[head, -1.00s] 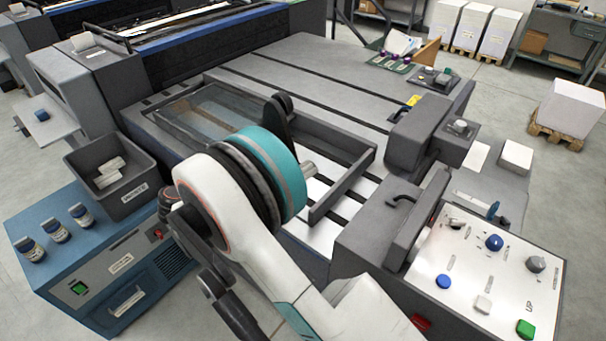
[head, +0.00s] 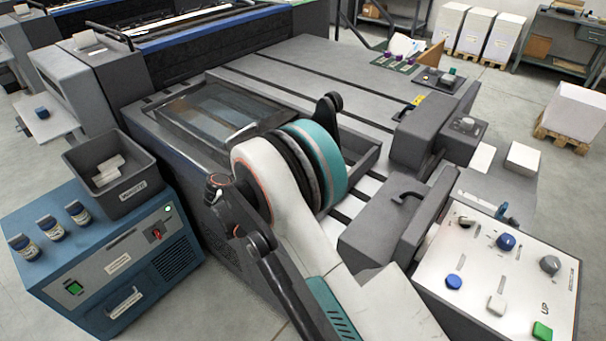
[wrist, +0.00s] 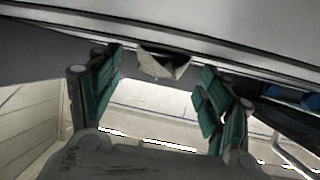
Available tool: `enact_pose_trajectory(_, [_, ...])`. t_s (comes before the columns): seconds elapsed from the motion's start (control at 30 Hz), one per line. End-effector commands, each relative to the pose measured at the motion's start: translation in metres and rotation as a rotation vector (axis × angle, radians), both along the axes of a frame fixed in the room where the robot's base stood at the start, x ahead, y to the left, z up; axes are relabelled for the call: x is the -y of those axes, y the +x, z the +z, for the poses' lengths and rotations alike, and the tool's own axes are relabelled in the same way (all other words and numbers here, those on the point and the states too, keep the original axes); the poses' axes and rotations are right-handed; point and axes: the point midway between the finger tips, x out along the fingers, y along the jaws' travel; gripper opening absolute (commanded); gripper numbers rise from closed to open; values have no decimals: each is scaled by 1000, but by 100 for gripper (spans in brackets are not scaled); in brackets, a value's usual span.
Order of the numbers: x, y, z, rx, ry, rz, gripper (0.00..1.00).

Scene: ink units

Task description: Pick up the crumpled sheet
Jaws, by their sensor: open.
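A small pale, crumpled piece, which looks like the crumpled sheet (wrist: 165,64), shows in the wrist view just under a grey machine edge, beside a dark recess. My gripper (wrist: 160,78) is open in the wrist view, with one green-padded finger to the left of the sheet and one to the right. The sheet appears between the fingertips, at their far end; I cannot tell how far beyond them it lies. No finger visibly touches it. In the head view I cannot make out the sheet or the fingers; my arm blocks part of the machine.
The head view shows a waste bin (head: 105,152) holding pale pieces on a blue cabinet (head: 115,262) with several small jars at the left. A control panel (head: 470,285) with coloured knobs is at the right. A glass-covered frame (head: 195,112) lies on the press beyond my arm.

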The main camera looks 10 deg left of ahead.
Motion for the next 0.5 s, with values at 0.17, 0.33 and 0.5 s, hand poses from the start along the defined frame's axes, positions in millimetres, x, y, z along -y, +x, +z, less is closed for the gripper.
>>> enact_pose_trajectory(0.17, [2,2,0,0,0,0,72])
enact_pose_trajectory(0.33, [1,2,0,0,0,0,47])
enact_pose_trajectory(0.5, [1,2,0,0,0,0,32])
